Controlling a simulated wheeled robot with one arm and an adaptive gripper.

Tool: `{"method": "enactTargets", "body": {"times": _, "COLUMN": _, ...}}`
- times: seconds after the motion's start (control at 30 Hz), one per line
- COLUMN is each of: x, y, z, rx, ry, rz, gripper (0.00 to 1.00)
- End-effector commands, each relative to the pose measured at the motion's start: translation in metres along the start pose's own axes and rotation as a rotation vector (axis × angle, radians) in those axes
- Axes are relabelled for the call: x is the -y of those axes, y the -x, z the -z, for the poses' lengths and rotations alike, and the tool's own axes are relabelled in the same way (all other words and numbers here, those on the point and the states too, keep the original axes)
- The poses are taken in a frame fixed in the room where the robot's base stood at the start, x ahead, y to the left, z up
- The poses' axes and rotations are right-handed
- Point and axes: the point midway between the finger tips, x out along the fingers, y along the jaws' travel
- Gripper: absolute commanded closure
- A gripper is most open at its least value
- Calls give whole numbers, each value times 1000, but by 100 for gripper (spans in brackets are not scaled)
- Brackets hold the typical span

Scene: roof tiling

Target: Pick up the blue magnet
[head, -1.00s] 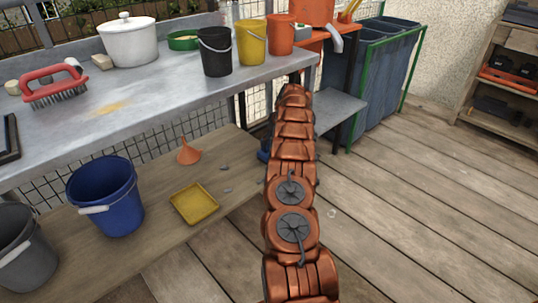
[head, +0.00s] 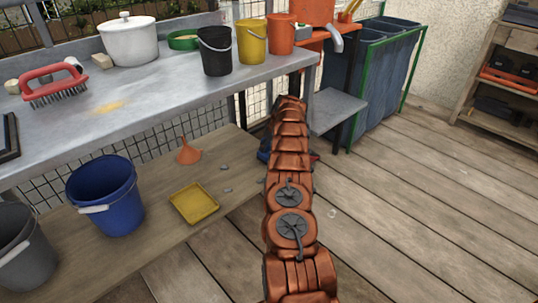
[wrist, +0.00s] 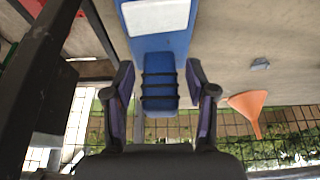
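In the wrist view, a blue object with a white panel and a narrower black-banded part (wrist: 160,75) reaches down between my fingers; I take it to be the blue magnet. My gripper (wrist: 160,78) is open around the banded part, with a gap visible on each side. In the head view, a bit of blue (head: 264,156) shows beside my arm at the right end of the lower wooden shelf (head: 160,250). My arm hides most of it, and my gripper is hidden there too.
On the lower shelf are an orange funnel (head: 188,153), a yellow tray (head: 194,203), a blue bucket (head: 106,195) and a grey bucket (head: 24,250). The grey worktop (head: 150,85) overhangs this shelf. A small grey side shelf (head: 336,110) is just right of my arm.

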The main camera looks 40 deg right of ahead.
Motion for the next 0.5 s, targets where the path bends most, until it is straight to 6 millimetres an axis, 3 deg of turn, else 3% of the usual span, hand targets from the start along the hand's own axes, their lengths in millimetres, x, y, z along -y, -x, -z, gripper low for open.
{"method": "enactTargets", "body": {"times": 0.07, "x": 0, "y": 0, "z": 0, "rx": 0, "ry": 0, "rz": 0, "gripper": 55}}
{"method": "enactTargets", "body": {"times": 0.43, "x": 0, "y": 0, "z": 0, "rx": 0, "ry": 0, "rz": 0, "gripper": 94}}
{"method": "enactTargets", "body": {"times": 0.5, "x": 0, "y": 0, "z": 0, "rx": 0, "ry": 0, "rz": 0, "gripper": 96}}
